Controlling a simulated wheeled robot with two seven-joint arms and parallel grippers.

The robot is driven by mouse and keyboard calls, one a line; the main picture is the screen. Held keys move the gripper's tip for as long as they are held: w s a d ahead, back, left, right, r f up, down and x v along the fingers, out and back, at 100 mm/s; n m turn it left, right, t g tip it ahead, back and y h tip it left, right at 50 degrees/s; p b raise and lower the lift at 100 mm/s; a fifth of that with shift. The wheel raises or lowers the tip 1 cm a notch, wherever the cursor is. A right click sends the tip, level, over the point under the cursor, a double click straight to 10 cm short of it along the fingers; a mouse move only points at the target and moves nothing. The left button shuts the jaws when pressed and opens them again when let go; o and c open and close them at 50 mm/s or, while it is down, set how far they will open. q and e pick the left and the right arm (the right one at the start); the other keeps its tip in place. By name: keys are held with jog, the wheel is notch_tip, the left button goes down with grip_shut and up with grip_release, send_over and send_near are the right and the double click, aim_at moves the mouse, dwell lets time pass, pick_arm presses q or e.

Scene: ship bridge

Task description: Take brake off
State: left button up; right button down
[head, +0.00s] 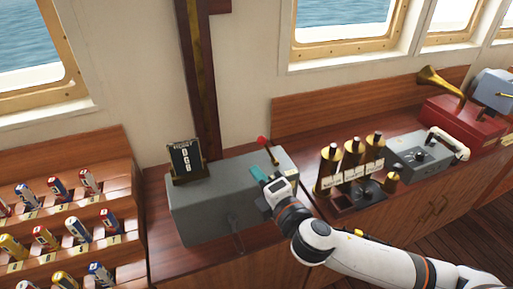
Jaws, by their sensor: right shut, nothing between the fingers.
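A grey box (205,205) stands on the wooden counter. A lever with a red knob (262,141) rises from the box's top at its right rear, tilted to the upper left. It looks like the brake lever, but I cannot read a label that says so. My right gripper (258,174) is over the box's top, just in front of the lever and below the red knob. It is shut and empty, and it appears apart from the knob. Its teal fingertips point to the upper left. My left gripper is not in view.
A small dark sign (185,158) stands at the box's left rear. Brass-topped cylinders (352,155), a grey radio-like unit (420,152) and a red box with a brass horn (462,118) are to the right. Racks of coloured cans (62,234) fill the left.

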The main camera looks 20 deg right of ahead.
aim_at(268, 151)
jog(key=w, duration=0.3)
jog(key=w+a+p, duration=0.1)
jog(key=w, duration=0.1)
jog(key=w+p, duration=0.1)
jog(key=w, duration=0.2)
jog(key=shift+w+a, duration=0.3)
jog(key=d, duration=0.1)
jog(key=d+p, duration=0.1)
jog(key=d, duration=0.1)
jog(key=shift+r, duration=0.2)
jog(key=shift+s+d+r+p, duration=0.1)
jog(key=shift+s+d+p, duration=0.05)
jog(key=shift+d+p, duration=0.3)
